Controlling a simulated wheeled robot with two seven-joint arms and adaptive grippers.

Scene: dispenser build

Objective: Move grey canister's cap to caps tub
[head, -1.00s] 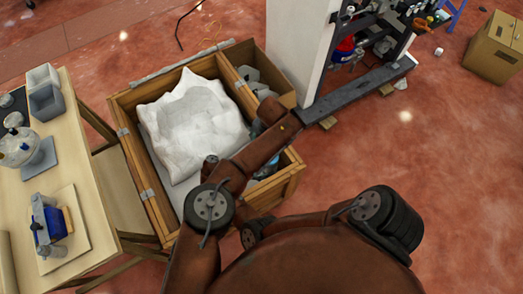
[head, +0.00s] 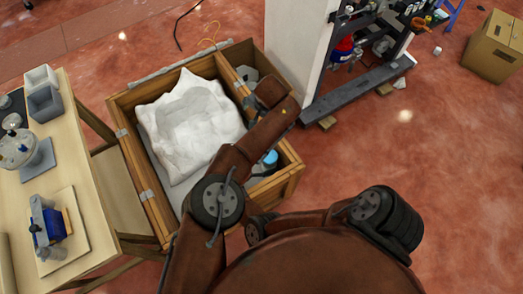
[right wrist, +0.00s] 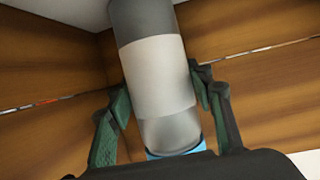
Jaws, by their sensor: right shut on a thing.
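In the right wrist view a cylinder, apparently the grey canister (right wrist: 158,78), stands between the fingers of my right gripper (right wrist: 162,90). It has a dark grey end, a pale grey band and a smoother grey part, with blue showing near the palm. My right gripper is shut on it; I cannot tell which part is the cap. In the head view an arm of mine reaches over the wooden crate, and its gripper is hidden. A blue-topped object (head: 269,158) shows beside that arm in the crate. My left gripper is not in view.
The wooden crate (head: 158,213) holds a large white sack (head: 200,125). A table at left carries open tubs, one pale (head: 41,77) and one grey (head: 45,103), a round-topped device (head: 18,147) and a blue device (head: 50,225). A white column (head: 297,45) stands behind the crate.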

